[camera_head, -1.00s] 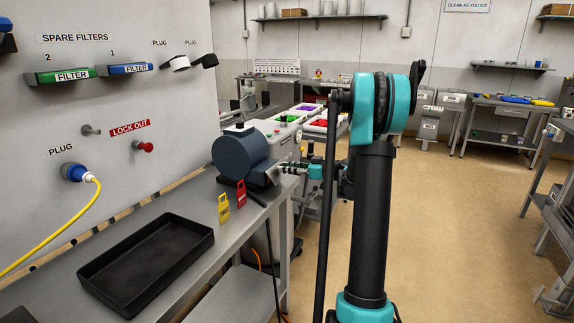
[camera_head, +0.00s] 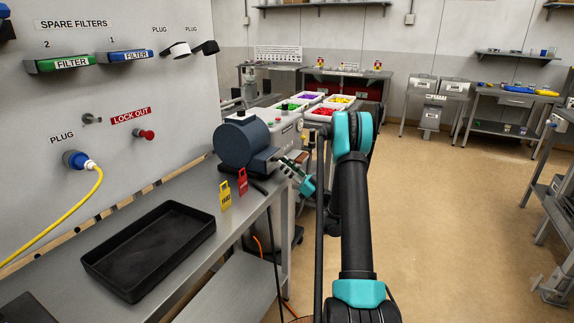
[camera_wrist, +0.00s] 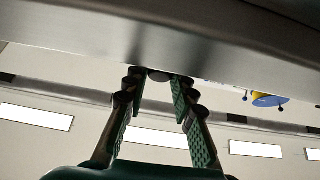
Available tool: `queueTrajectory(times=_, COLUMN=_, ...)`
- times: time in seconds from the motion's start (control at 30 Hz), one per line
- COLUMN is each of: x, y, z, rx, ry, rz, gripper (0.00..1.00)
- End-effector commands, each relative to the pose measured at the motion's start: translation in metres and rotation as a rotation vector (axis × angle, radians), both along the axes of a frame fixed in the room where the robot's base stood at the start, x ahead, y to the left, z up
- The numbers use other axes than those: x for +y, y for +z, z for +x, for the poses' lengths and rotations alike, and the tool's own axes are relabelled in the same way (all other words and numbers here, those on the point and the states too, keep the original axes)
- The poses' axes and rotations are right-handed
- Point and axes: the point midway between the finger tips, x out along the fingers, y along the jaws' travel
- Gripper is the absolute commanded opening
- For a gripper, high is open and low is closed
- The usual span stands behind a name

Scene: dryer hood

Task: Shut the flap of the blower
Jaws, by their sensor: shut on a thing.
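The blower (camera_head: 243,144) is a dark blue-grey round housing at the far end of the bench, its outlet facing right. My gripper (camera_head: 281,160) is at that outlet, tilted, with its fingers pointing up and left. In the wrist view, the green-padded fingers of my gripper (camera_wrist: 160,82) close at the tips on a small rounded grey piece (camera_wrist: 159,75) at the edge of a broad grey metal surface (camera_wrist: 190,45). This seems to be the flap. The flap's angle is too small to tell in the head view.
A yellow tag (camera_head: 225,196) and a red tag (camera_head: 242,182) stand in front of the blower. A black tray (camera_head: 150,252) lies on the bench (camera_head: 238,225). A panel with filters and plugs rises at left. The floor (camera_head: 460,220) at right is clear.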

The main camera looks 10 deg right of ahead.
Motion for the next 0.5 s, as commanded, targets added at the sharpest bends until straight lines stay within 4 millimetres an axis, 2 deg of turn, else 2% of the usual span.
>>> queueTrajectory(times=0.5, x=0.0018, y=-0.0012, z=0.0016, rx=-0.018, ry=0.001, rz=0.026, gripper=0.00)
